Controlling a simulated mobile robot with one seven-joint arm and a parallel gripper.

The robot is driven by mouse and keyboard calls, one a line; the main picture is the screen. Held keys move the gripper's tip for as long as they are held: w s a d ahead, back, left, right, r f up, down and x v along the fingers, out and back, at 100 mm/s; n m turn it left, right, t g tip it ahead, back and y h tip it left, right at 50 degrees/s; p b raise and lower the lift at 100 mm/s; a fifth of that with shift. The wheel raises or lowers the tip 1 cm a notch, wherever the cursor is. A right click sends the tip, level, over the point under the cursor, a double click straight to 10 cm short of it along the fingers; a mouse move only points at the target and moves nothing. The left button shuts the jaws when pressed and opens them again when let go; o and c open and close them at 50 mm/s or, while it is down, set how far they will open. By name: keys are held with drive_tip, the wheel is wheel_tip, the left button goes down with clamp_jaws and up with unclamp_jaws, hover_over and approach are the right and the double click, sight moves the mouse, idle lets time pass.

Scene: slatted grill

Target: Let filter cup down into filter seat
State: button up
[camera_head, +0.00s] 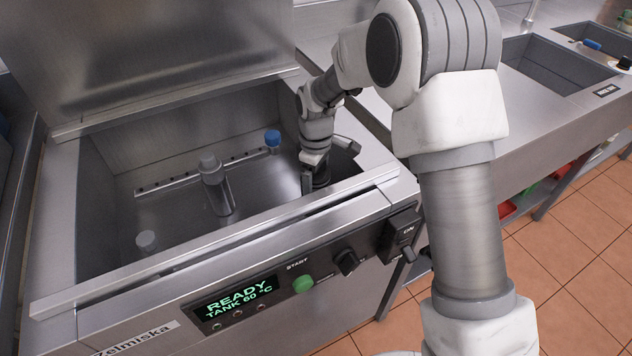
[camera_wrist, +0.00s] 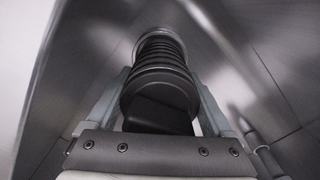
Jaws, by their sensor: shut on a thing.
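The filter cup (camera_wrist: 158,80) is a dark ribbed cylinder between my two fingers in the wrist view. In the head view a small dark part of the filter cup (camera_head: 321,178) shows below my wrist, in the right front corner of the steel tank. My gripper (camera_head: 327,165) is shut on it, and the fingers also show on both sides of it in the wrist view (camera_wrist: 158,104). A pale rim curves around the cup's far end; I cannot tell whether it is the filter seat. The seat is otherwise hidden by the cup and my arm.
The tank's front rim (camera_head: 215,243) and side walls stand close around my gripper. A grey post (camera_head: 218,187), a blue-capped part (camera_head: 272,139) and a grey knob (camera_head: 147,241) stand inside the tank. The raised lid (camera_head: 150,50) is behind. The control panel (camera_head: 240,302) is in front.

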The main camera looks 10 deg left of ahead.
drive_tip(key=shift+f+b, duration=0.55)
drive_tip(key=shift+f, duration=0.45)
drive_tip(key=o, duration=1.5)
wheel_tip(320, 180, up, 12)
drive_tip(key=p, duration=0.3)
drive_tip(key=shift+f, duration=0.2)
drive_tip(key=shift+r, duration=0.25)
